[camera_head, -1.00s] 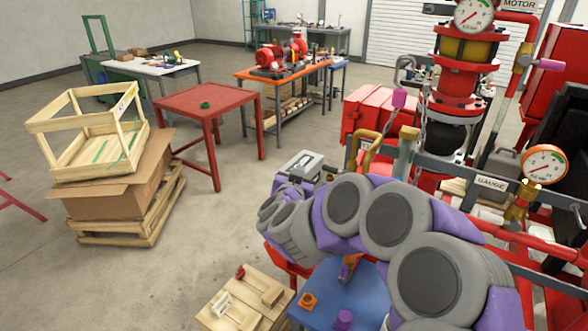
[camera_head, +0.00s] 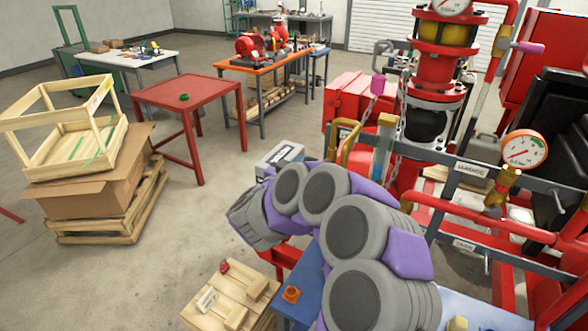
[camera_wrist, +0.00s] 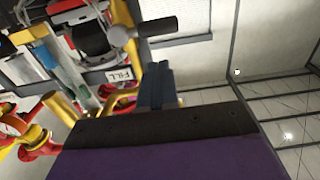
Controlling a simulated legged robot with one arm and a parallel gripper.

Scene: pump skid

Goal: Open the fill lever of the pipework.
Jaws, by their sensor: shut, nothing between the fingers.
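In the wrist view, a white FILL label (camera_wrist: 120,75) is fixed to the pipework at upper left. Just above it in the picture, a dark grey lever handle (camera_wrist: 158,27) with a rounded end runs sideways; it looks like the fill lever. My gripper (camera_wrist: 160,72) points up toward the handle, its blue-grey fingers shut and empty. The fingertips lie just below the handle in the picture; I cannot tell whether they touch it. In the head view my gripper and the FILL label cannot be made out, and my arm covers part of the pipework.
Yellow and red pipework (camera_wrist: 65,75) crowds the wrist view's left. In the head view, a pressure gauge (camera_head: 525,150) and red rails stand at right. Wooden crates (camera_head: 232,300) and a blue surface lie below my arm. Open floor (camera_head: 130,275) lies left.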

